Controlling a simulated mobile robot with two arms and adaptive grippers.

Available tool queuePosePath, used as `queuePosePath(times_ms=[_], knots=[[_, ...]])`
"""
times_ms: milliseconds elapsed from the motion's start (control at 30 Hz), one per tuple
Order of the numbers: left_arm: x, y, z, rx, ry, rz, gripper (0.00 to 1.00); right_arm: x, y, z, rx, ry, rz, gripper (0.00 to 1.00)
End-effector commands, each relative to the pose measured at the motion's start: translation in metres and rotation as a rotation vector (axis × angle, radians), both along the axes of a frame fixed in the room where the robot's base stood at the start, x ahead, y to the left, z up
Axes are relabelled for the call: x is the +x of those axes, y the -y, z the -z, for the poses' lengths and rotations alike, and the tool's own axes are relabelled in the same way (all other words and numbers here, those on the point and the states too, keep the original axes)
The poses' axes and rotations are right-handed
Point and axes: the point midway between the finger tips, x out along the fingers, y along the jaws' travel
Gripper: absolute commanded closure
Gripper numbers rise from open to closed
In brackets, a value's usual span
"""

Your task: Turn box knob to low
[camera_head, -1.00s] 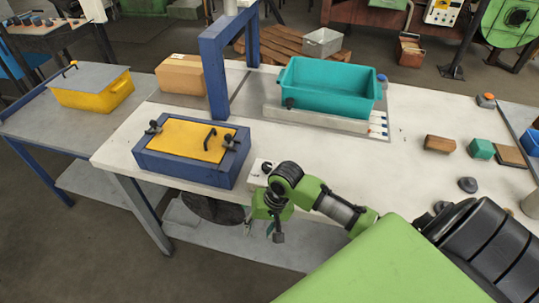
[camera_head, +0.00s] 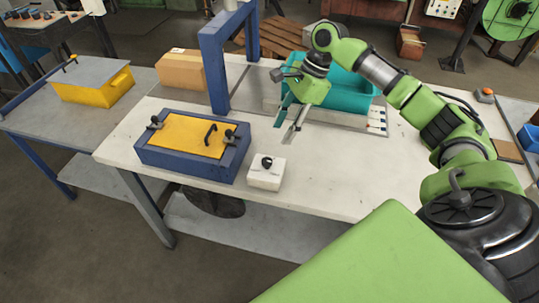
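A small white box (camera_head: 266,180) with a black knob (camera_head: 267,162) on top sits near the front edge of the white table, right of the blue box with the yellow lid. The knob's setting is too small to read. My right gripper (camera_head: 287,136) is above the table, up and right of the white box and apart from it. Its two fingers point down and are spread, with nothing between them. My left gripper is not in view.
The blue box with a yellow lid (camera_head: 171,171) stands beside the white box. A blue frame (camera_head: 215,75) rises behind it. A teal bin (camera_head: 355,93) stands behind my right gripper. The table front right of the white box is clear.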

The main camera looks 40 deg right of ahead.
Motion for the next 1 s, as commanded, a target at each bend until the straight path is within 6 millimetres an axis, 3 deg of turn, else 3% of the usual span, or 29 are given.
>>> queuePosePath(times_ms=[300, 500, 700, 967, 1000], knots=[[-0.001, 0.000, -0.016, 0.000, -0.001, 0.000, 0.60, 0.006, -0.027, 0.063, 0.001, -0.004, -0.004, 0.60], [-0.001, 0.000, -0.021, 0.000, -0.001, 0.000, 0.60, 0.009, -0.038, 0.090, 0.000, -0.001, -0.004, 0.60], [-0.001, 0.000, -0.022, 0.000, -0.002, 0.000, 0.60, 0.010, -0.041, 0.103, -0.002, 0.001, -0.004, 0.60], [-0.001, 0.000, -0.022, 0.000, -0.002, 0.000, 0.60, 0.011, -0.042, 0.104, -0.002, 0.001, -0.004, 0.60], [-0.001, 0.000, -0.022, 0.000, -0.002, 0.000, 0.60, 0.011, -0.042, 0.103, -0.002, 0.001, -0.004, 0.71]])
